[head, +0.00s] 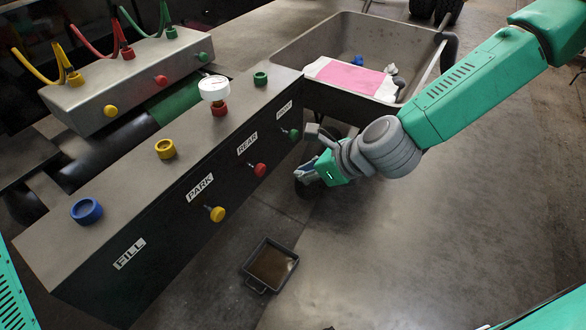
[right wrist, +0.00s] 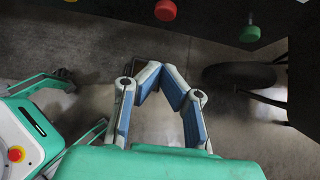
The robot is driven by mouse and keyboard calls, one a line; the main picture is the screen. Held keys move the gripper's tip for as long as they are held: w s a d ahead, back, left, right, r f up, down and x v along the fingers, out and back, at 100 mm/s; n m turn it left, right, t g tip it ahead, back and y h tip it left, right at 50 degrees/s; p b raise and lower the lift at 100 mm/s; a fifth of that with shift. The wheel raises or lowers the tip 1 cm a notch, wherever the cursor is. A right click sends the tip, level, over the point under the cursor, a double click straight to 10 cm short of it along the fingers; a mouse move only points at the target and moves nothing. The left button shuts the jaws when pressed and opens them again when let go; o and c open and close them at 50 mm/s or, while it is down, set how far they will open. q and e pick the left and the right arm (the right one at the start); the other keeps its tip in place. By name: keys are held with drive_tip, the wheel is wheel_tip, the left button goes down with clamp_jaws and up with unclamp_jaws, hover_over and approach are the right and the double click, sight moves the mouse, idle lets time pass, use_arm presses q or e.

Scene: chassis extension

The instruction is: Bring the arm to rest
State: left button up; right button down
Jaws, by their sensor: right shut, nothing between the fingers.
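My right arm (head: 455,85) reaches in from the upper right in the head view. Its gripper (head: 305,175) hangs beside the front face of the long panel box, close to the green knob at its far end, and looks apart from it. In the right wrist view the gripper (right wrist: 162,72) has its two blue-padded fingers bent in towards each other at the tips, with nothing between them. My left gripper cannot be made out.
A wheelbarrow (head: 330,40) with a pink-and-white cloth (head: 348,76) stands behind the gripper. A small tray (head: 257,282) lies on the floor. Floor at the right is clear.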

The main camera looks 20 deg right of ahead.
drive_tip(key=s+d+f+n+g+h+p, duration=0.2)
drive_tip(key=s+f+n+g+p, duration=0.3)
drive_tip(key=s+n, duration=0.85)
drive_tip(key=s+d+f+n+g+h+p, duration=0.1)
drive_tip(key=s+d+f+n+h+p, duration=0.1)
drive_tip(key=s+d+n, duration=0.7)
drive_tip(key=s+n+h+p, duration=0.1)
drive_tip(key=s+n, duration=0.2)
drive_tip(key=n, duration=0.3)
drive_tip(key=shift+f+h, duration=0.3)
drive_tip(key=shift+f, duration=0.1)
drive_tip(key=shift+a+n, duration=0.1)
drive_tip(key=shift+n, duration=0.15)
